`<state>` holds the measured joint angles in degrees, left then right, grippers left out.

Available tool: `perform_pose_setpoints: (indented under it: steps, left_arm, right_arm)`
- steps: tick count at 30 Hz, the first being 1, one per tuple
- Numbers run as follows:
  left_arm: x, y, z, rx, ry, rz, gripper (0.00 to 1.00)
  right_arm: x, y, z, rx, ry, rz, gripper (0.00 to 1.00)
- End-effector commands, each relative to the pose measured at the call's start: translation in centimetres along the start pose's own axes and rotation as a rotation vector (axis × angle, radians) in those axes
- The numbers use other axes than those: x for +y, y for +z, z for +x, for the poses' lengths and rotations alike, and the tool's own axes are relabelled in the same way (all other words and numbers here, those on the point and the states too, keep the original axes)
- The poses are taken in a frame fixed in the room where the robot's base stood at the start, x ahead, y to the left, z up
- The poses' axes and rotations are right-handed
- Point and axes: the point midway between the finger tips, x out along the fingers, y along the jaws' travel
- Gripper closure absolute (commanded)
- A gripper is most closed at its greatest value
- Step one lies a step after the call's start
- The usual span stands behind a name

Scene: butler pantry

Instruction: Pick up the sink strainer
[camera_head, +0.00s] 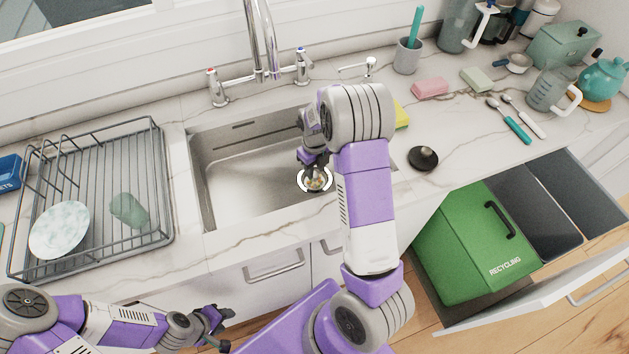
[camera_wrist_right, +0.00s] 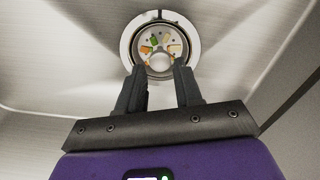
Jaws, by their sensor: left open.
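The sink strainer (camera_head: 317,184) sits in the drain at the bottom of the sink, with small orange, green and pale scraps in it. It also shows in the right wrist view (camera_wrist_right: 160,27), round and metallic inside a pale ring. My right gripper (camera_head: 314,166) reaches down into the sink just above it and partly covers it in the head view. My left gripper (camera_head: 220,321) is open and empty, low in front of the cabinets.
The sink (camera_head: 235,180) walls surround my right gripper, with the faucet (camera_head: 262,40) behind. A dish rack (camera_head: 95,255) stands left. A black disc (camera_head: 423,158) lies right of the sink. An open drawer holds a green recycling bin (camera_head: 465,245).

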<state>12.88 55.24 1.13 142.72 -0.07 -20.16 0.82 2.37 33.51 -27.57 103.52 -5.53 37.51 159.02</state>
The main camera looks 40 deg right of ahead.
Motion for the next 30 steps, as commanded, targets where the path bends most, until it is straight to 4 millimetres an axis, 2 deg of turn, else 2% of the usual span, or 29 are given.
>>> perform_pose_setpoints:
  steps: [3, 7, 15, 22, 30]
  left_arm:
    - [-0.4, -0.1, 1.1, 0.000, 0.000, 0.000, 0.57]
    - [-0.7, -0.1, 1.8, 0.000, 0.000, 0.000, 0.57]
    - [-0.7, -0.1, 1.7, 0.000, 0.000, 0.000, 0.57]
    - [-0.6, -0.1, 1.7, 0.000, 0.000, 0.000, 0.57]
    - [-0.6, -0.1, 1.6, 0.000, 0.000, 0.000, 0.57]
  right_arm:
    - [-0.1, 0.0, 2.2, 0.003, 0.002, 0.001, 0.65]
    - [-0.1, 0.1, 4.0, 0.003, 0.001, 0.001, 0.65]
    - [-0.1, 0.1, 4.3, 0.001, 0.001, 0.000, 0.65]
    - [-0.1, 0.1, 4.3, 0.001, 0.001, 0.000, 1.00]
    - [-0.1, 0.2, 4.0, 0.000, 0.001, -0.001, 1.00]
